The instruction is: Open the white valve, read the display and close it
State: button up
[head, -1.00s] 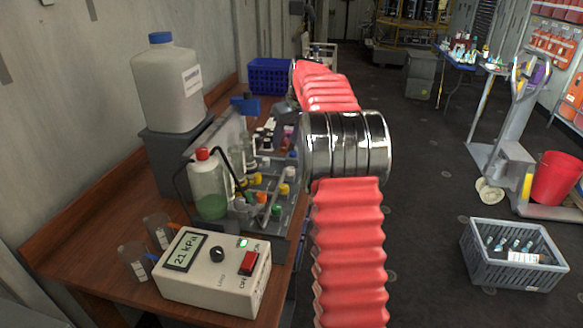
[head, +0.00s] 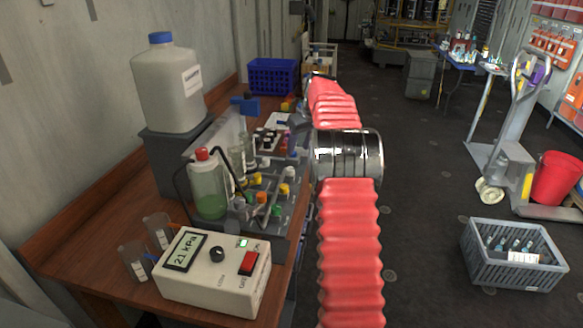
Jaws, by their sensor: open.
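A white control box (head: 215,272) stands on the near end of the wooden bench. Its display (head: 186,250) reads 21 kPa, and a small green light is lit beside its red switch (head: 253,263). Behind it is a rack with several small coloured knobs, among them yellow, green and orange ones. A small white knob (head: 265,162) shows among them; I cannot tell for certain that it is the white valve.
A bottle of green liquid (head: 208,190) with a red cap stands at the rack's front left. A grey crate (head: 512,258) lies on the floor at right, with open floor between.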

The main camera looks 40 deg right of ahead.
aim_at(291, 168)
jog(key=x, duration=1.2)
jog(key=shift+w+f, duration=0.15)
jog(key=shift+f, duration=0.05)
jog(key=shift+c, duration=0.4)
jog(key=c, duration=0.9)
jog(key=shift+c, duration=0.2)
jog(key=shift+n, duration=0.4)
jog(key=shift+d+n+y, duration=0.2)
jog(key=shift+n+y, duration=0.8)
jog(key=shift+n, duration=1.6)
